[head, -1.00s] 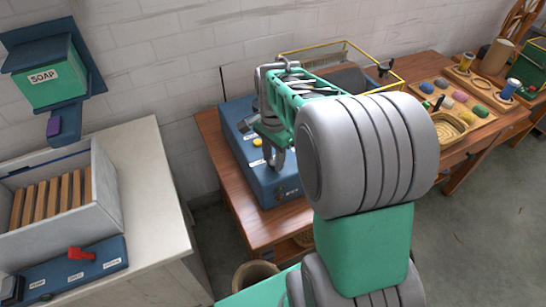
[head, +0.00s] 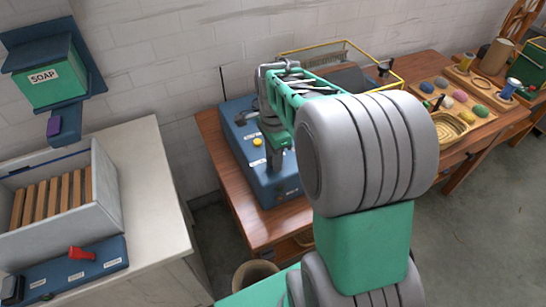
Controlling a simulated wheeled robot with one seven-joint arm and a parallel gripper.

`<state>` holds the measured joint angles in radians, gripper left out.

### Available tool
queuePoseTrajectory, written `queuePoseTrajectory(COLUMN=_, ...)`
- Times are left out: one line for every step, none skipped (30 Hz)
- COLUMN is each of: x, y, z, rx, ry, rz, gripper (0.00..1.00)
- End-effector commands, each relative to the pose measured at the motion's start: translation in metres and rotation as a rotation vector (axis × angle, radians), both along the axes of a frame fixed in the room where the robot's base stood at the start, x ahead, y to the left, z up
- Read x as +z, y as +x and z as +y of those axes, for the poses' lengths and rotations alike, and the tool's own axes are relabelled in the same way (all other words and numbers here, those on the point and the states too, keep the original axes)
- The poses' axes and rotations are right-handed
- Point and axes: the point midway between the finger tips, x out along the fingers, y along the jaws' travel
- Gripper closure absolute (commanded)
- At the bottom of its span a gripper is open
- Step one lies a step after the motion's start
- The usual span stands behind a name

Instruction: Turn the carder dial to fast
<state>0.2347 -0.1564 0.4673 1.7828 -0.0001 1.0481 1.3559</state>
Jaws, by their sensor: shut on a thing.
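The blue carder (head: 284,188) sits on the wooden table, its sloping top partly covered by my arm. A yellow button (head: 257,142) and small white labels show on its top. My gripper (head: 275,158) is at the carder's top, right of the yellow button, with its fingers pointing down. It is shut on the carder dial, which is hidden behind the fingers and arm. The dial's pointer and setting cannot be read.
A yellow-framed glass case (head: 357,46) stands behind the carder. A wooden tray (head: 437,92) with coloured wool skeins is at the right. A counter (head: 160,215) with a grey bin (head: 108,188) and a switch panel (head: 100,265) is at the left.

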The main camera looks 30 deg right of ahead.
Motion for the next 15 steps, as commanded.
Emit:
queuePoseTrajectory(x=0.0007, y=0.0004, z=-0.0003, rx=-0.001, ry=-0.001, rz=-0.002, gripper=1.00)
queuePoseTrajectory(x=0.0007, y=0.0004, z=-0.0003, rx=-0.001, ry=-0.001, rz=-0.002, gripper=1.00)
queuePoseTrajectory(x=0.0007, y=0.0004, z=-0.0003, rx=-0.001, ry=-0.001, rz=-0.002, gripper=0.63)
queuePoseTrajectory(x=0.0007, y=0.0004, z=-0.0003, rx=-0.001, ry=-0.001, rz=-0.002, gripper=0.60)
queuePoseTrajectory(x=0.0007, y=0.0004, z=-0.0002, rx=-0.001, ry=-0.001, rz=-0.002, gripper=0.58)
queuePoseTrajectory(x=0.0006, y=0.0003, z=-0.0002, rx=0.000, ry=-0.001, rz=-0.001, gripper=0.55)
queuePoseTrajectory(x=0.0005, y=0.0003, z=-0.0001, rx=0.000, ry=0.000, rz=-0.001, gripper=0.52)
queuePoseTrajectory(x=0.0005, y=0.0003, z=-0.0001, rx=0.000, ry=0.000, rz=-0.001, gripper=0.50)
queuePoseTrajectory(x=0.0004, y=0.0002, z=-0.0001, rx=0.000, ry=0.000, rz=-0.001, gripper=0.46)
queuePoseTrajectory(x=0.0004, y=0.0002, z=-0.0001, rx=0.000, ry=0.000, rz=-0.001, gripper=0.44)
queuePoseTrajectory(x=0.0003, y=0.0002, z=0.0000, rx=0.000, ry=0.000, rz=-0.001, gripper=0.44)
queuePoseTrajectory(x=0.0003, y=0.0002, z=0.0000, rx=0.001, ry=0.000, rz=-0.001, gripper=0.44)
queuePoseTrajectory(x=0.0003, y=0.0002, z=0.0000, rx=0.001, ry=0.000, rz=-0.001, gripper=0.44)
queuePoseTrajectory(x=0.0002, y=0.0001, z=0.0000, rx=0.001, ry=0.000, rz=0.000, gripper=0.44)
queuePoseTrajectory(x=0.0002, y=0.0001, z=0.0001, rx=0.001, ry=0.000, rz=0.000, gripper=0.44)
